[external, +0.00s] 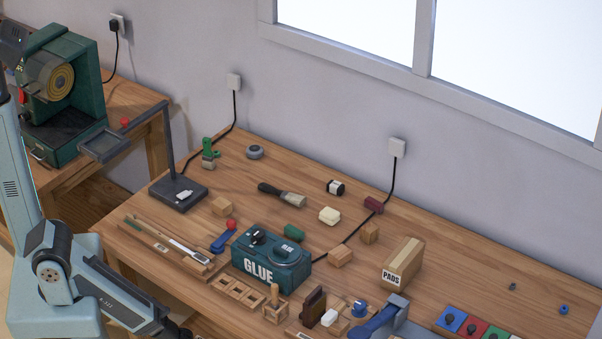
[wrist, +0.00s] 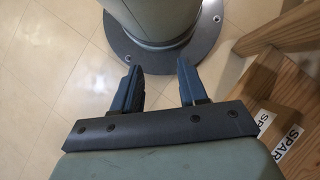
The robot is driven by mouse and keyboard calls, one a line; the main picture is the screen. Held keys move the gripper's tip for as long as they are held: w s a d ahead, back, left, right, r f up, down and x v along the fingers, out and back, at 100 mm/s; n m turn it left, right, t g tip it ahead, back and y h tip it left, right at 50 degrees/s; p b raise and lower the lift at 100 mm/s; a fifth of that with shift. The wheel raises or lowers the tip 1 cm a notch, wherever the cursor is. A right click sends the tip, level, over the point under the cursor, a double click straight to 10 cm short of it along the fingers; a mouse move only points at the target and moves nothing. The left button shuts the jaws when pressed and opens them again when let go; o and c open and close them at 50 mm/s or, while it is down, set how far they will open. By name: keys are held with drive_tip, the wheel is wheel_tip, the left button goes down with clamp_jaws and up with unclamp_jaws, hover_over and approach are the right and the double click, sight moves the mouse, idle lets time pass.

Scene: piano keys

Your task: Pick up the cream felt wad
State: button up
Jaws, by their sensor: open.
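A cream wad (external: 329,215), soft-edged and block-like, lies on the workbench behind the green glue box and to its right. It stands apart from its neighbours. My gripper (wrist: 160,78) shows in the wrist view with its two dark blue fingers spread and nothing between them. It points down over the tiled floor near my own base, well away from the wad. The wad is not in the wrist view. In the external view my arm is at the lower left, and I cannot make out the fingers there.
The glue box (external: 270,268), a green block (external: 294,232), a brush (external: 282,194), a dark red block (external: 373,204) and wooden blocks (external: 340,256) surround the wad. A PADS box (external: 402,264) stands right. A cable crosses the bench.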

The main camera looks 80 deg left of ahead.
idle(0.3)
drive_tip(key=o, duration=0.6)
drive_tip(key=shift+o, duration=0.2)
drive_tip(key=shift+w, duration=0.1)
